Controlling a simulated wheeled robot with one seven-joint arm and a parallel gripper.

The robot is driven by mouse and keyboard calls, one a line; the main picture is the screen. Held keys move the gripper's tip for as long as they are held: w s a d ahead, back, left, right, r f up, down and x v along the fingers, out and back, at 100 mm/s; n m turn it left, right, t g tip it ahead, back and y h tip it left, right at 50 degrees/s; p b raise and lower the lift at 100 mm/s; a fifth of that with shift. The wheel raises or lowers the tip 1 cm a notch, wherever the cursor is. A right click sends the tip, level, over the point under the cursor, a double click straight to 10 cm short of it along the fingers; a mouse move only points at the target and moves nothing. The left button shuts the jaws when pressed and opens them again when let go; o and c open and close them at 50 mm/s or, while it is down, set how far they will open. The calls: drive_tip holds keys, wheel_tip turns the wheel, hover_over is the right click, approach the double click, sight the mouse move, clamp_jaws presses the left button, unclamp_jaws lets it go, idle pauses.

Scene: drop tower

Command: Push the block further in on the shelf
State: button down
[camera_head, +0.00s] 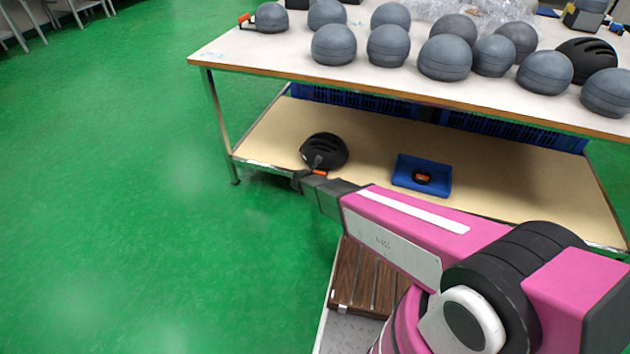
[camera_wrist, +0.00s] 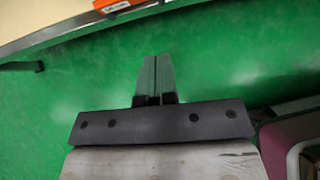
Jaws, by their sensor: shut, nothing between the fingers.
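An orange block (camera_wrist: 115,3) with a pale label shows at the top of the wrist view, cut off by the picture's edge. It lies at the front edge of the lower shelf (camera_wrist: 60,28). In the head view a small piece of the orange block (camera_head: 320,172) shows beside my arm's end, in front of a black helmet; the rest is hidden. My gripper (camera_wrist: 156,60) is shut and empty. Its fingers are over green floor, apart from the block and just outside the shelf edge in the wrist view.
The black helmet (camera_head: 324,151) sits on the shelf close to the block. A blue tray (camera_head: 423,176) with a dark and orange item stands further right. Grey domes (camera_head: 334,44) cover the white tabletop (camera_head: 270,52) above. Open floor lies left.

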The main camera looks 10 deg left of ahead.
drive_tip(key=w+d+f, duration=0.1)
drive_tip(key=w+f, duration=0.4)
drive_tip(key=w, duration=0.4)
drive_tip(key=shift+w+d+f, duration=0.15)
drive_tip(key=shift+d, duration=0.05)
drive_tip(key=w, duration=0.4)
drive_tip(key=w+d, duration=0.1)
drive_tip(key=w, duration=0.4)
drive_tip(key=w+d, duration=0.1)
drive_tip(key=w, duration=0.3)
drive_tip(key=shift+w+f, duration=0.1)
drive_tip(key=shift+w, duration=0.25)
drive_tip(key=shift+s, duration=0.2)
